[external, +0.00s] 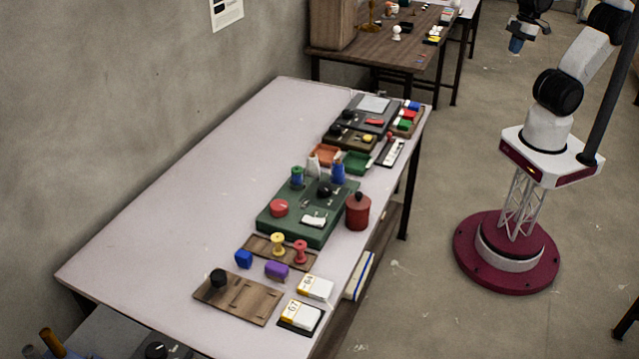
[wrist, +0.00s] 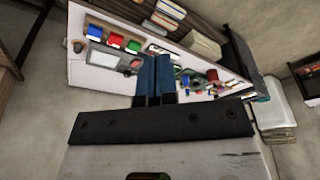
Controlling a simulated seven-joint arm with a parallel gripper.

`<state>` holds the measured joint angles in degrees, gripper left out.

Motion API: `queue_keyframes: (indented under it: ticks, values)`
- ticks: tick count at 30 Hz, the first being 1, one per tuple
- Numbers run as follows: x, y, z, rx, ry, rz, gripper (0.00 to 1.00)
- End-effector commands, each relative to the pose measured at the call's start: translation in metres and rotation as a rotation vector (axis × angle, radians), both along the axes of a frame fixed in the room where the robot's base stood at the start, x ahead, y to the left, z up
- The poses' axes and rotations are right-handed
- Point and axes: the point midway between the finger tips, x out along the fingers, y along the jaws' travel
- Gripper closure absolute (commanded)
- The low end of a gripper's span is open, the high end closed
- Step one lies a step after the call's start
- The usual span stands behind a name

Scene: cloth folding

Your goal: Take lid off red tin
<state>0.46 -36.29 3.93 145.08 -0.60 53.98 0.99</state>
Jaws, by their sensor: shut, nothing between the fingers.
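The red tin (external: 358,216) stands upright near the right edge of the long pale table, beside a green board. Its lid (external: 359,197) sits on top and has a dark knob. My gripper (external: 515,47) hangs in the air beyond the table's right edge, well away from the tin. Its blue fingers (wrist: 154,76) are together in the wrist view, with nothing between them. A small red shape (wrist: 212,75) in the wrist view may be the tin, but it is too small to be sure.
The green board (external: 300,222) holds a red disc, a black knob and spools. Wooden boards (external: 238,297), blocks and white boxes lie at the near end. Orange and green trays and dark panels crowd the far end. The table's left side (external: 190,190) is clear.

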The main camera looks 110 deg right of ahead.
Motion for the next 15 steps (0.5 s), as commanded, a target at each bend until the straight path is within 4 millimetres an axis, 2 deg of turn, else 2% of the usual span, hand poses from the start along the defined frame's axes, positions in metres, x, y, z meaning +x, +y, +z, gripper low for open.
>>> queue_keyframes:
  ticks: [9,11,15]
  values:
    - [0.0,0.0,0.0,0.0,0.0,0.0,1.0]
    - [0.0,0.0,0.0,0.0,0.0,0.0,0.92]
    - [0.0,0.0,0.0,0.0,0.0,0.0,0.71]
